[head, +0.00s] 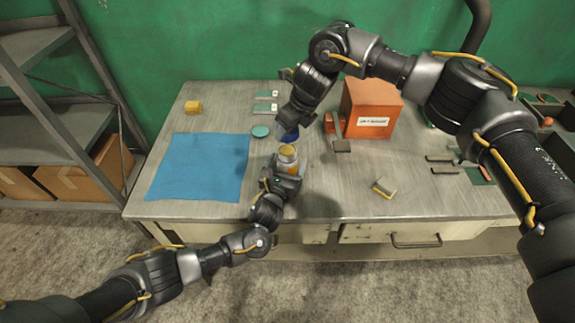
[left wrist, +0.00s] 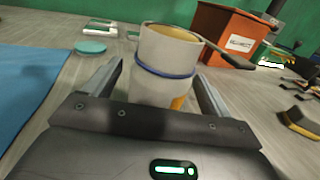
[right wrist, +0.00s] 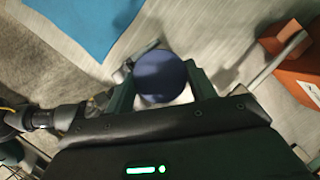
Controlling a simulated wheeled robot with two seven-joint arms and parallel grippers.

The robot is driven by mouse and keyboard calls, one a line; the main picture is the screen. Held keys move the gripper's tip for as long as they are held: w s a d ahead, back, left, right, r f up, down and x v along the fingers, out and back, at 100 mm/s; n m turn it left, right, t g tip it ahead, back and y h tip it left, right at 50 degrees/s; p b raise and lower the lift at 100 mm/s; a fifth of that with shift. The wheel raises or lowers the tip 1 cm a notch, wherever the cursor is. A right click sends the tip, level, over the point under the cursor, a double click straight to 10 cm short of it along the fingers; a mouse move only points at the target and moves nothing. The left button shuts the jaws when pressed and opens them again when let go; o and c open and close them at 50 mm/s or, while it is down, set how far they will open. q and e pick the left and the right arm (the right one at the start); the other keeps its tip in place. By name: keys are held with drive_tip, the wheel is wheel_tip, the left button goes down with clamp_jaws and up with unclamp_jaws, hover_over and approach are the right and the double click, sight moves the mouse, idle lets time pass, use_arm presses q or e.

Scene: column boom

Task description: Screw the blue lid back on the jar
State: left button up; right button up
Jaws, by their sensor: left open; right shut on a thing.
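The pale jar (head: 287,153) stands upright on the bench. In the left wrist view the jar (left wrist: 160,88) has a blue ring around its neck and an uncovered top. My left gripper (head: 284,168) is open, with one finger on each side of the jar. My right gripper (head: 291,131) points down and is shut on the blue lid (head: 289,137), which is above the jar, near its top. The lid (right wrist: 160,77) sits between the fingers in the right wrist view and hides most of the jar beneath. The lid does not show in the left wrist view.
A blue mat (head: 198,168) lies left of the jar, with a teal disc (head: 261,131) beside it. An orange box (head: 371,108) stands behind and right. A sponge-like block (head: 383,187) lies at front right, a yellow block (head: 193,107) at back left. The front right bench is mostly clear.

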sight(287, 150)
use_arm(q)
drive_tip(key=shift+w+d, duration=0.1)
drive_tip(key=shift+w, duration=0.25)
drive_tip(key=c, duration=1.4)
drive_tip(key=shift+c, duration=0.2)
use_arm(e)
drive_tip(key=shift+f, duration=2.45)
drive_tip(key=shift+f, duration=0.1)
drive_tip(key=shift+f, duration=0.8)
drive_tip(key=shift+f, duration=0.6)
